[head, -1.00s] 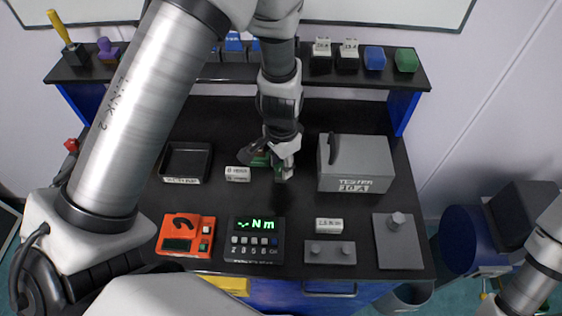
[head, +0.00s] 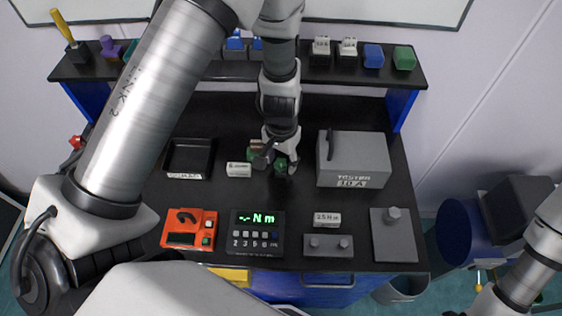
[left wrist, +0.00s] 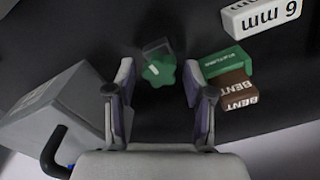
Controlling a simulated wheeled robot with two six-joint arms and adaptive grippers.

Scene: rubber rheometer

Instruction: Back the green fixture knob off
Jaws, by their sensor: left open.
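The green fixture knob (left wrist: 158,70), lobed with a pale mark on top, sits against a small dark grey block (left wrist: 155,48). My left gripper (left wrist: 160,88) is open above the bench, its two fingers on either side of the knob with a gap on both sides. In the head view the left gripper (head: 278,164) points down at the middle of the bench and partly covers the knob (head: 281,166). A green labelled block (left wrist: 226,61) and brown blocks marked BENT (left wrist: 237,90) lie just right of the fingers in the wrist view. My right gripper is not seen.
A grey tester box (head: 353,160) stands right of the gripper. A white label block (head: 239,169) and black tray (head: 188,158) are at left. The orange device (head: 189,229), torque display (head: 257,233) and grey plates (head: 328,246) line the front edge.

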